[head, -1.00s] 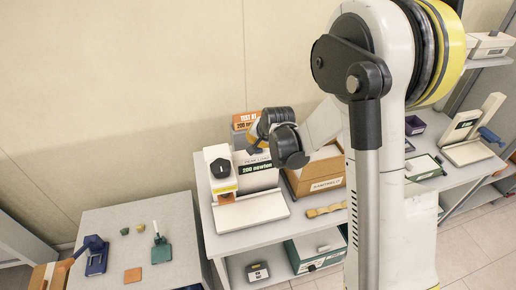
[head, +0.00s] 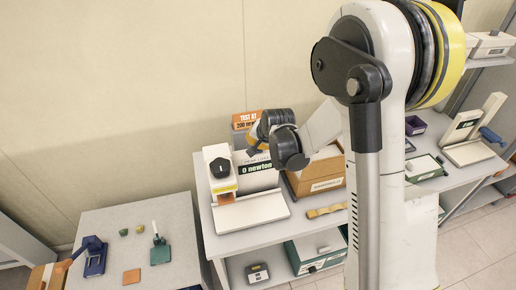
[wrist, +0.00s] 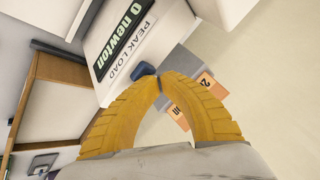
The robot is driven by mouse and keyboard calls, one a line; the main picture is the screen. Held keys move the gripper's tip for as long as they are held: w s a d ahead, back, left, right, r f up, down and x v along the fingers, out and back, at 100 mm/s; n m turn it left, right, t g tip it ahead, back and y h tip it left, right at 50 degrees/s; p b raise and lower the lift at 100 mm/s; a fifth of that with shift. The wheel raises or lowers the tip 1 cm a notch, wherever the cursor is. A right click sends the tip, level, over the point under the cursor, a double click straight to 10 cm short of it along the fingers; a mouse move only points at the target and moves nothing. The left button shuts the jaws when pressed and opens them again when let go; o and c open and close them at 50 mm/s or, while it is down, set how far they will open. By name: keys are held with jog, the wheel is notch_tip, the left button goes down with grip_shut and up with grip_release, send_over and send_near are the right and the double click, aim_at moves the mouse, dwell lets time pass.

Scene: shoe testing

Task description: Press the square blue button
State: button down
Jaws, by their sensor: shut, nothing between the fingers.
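The tester (head: 219,171) stands on the middle table, with a black knob and a display panel (head: 262,174) reading "0 newton". In the wrist view the panel (wrist: 128,35) also shows "PEAK LOAD". A blue button (wrist: 143,70) sits at the edge of the tester's housing, partly hidden behind my fingertips. My gripper (wrist: 160,78) has its yellow fingers closed together with nothing between them. The fingertips are right beside the button; I cannot tell whether they touch it. In the head view my gripper (head: 254,138) is above and behind the display, and the button is hidden.
An orange sign (head: 246,115) stands behind the tester. A cardboard box (head: 318,175) and a wooden piece (head: 325,210) are to its right. A left table (head: 185,220) holds a blue tool (head: 95,258), a green tool (head: 160,250) and an orange square (head: 132,276).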

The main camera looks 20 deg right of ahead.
jog(key=shift+r, duration=0.1)
jog(key=shift+r+p, duration=0.55)
jog(key=shift+r, duration=0.3)
jog(key=shift+r, duration=0.1)
jog(key=shift+r+p, duration=1.5)
jog(key=shift+r, duration=0.9)
